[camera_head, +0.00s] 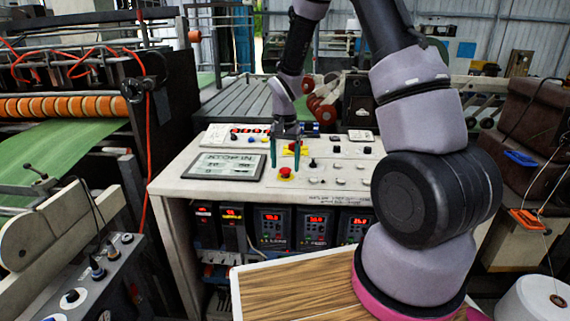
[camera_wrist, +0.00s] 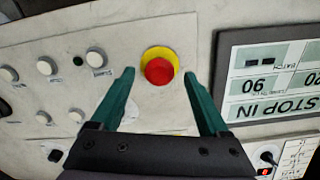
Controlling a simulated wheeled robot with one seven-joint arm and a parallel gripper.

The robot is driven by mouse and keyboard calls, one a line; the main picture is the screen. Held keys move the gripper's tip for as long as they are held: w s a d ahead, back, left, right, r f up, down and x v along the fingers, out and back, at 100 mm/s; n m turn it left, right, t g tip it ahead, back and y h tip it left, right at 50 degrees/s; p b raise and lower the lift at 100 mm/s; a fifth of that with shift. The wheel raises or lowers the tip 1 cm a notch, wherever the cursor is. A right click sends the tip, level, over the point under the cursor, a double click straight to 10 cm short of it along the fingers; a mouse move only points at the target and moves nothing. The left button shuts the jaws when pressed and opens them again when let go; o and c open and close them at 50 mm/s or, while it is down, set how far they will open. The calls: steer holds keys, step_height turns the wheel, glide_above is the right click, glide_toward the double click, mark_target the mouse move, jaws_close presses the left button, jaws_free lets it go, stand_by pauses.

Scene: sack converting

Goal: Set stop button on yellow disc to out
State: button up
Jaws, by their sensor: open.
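The red stop button (camera_head: 285,171) on its yellow disc sits on the white console top, just right of the display. In the wrist view the red button (camera_wrist: 159,71) shows whole, with the yellow disc (camera_wrist: 160,51) around it. My gripper (camera_head: 285,164) points down over the console at the button. Its green fingers are open and empty, and in the wrist view the gripper (camera_wrist: 158,74) has one fingertip on each side of the button, apart from it. How high the fingertips are above the panel is hard to tell. The display (camera_head: 224,166) reads "STOP IN".
Several white knobs (camera_wrist: 47,66) and small switches stand on the console beside the button. Another red and yellow part (camera_head: 294,148) shows behind the gripper. Drive units with red digits (camera_head: 271,219) sit under the console top. A wooden board (camera_head: 295,290) lies in front.

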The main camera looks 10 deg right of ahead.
steer(key=shift+f, duration=0.3)
